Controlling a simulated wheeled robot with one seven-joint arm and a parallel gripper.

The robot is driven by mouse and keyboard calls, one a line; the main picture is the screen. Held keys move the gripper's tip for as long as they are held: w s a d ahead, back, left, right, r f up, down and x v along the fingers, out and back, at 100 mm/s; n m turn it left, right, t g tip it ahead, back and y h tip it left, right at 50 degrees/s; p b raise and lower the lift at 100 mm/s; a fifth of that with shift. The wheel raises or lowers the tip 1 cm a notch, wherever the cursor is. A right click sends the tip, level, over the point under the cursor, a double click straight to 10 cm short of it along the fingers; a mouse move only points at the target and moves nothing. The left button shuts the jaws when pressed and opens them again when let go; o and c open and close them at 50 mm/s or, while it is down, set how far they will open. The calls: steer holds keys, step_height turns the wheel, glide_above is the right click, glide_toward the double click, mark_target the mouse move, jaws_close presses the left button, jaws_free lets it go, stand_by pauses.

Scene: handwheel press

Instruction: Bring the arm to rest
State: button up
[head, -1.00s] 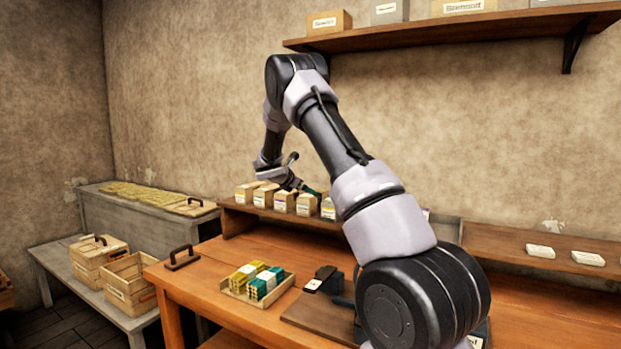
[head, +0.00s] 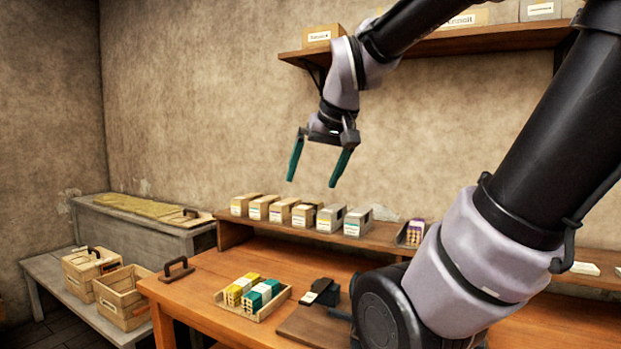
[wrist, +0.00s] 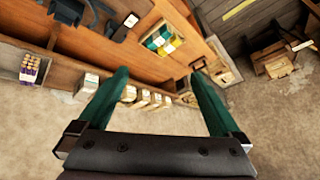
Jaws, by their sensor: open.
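My gripper (head: 317,170) is raised in the air in front of the back wall, above the row of small boxes. Its two green fingers are spread wide apart with nothing between them. In the wrist view my gripper (wrist: 157,85) also shows open and empty, with the boxes and bench beyond it. My arm comes in from the right side of the head view, bent up high near the wall shelf (head: 440,48).
Several small labelled boxes (head: 303,214) stand on the raised ledge of the wooden bench (head: 200,290). A tray (head: 272,306) of yellow, green and white blocks sits on the bench. Wooden crates (head: 122,297) stand at the left. The air left of my gripper is clear.

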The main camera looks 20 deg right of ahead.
steer(key=shift+m+t+y, duration=0.3)
steer(key=shift+m+y, duration=0.2)
steer(key=shift+m, duration=0.4)
steer(key=s+a, duration=0.2)
steer(key=s, duration=0.1)
steer(key=shift+s+a+f, duration=0.15)
steer(key=shift+s+a, duration=0.05)
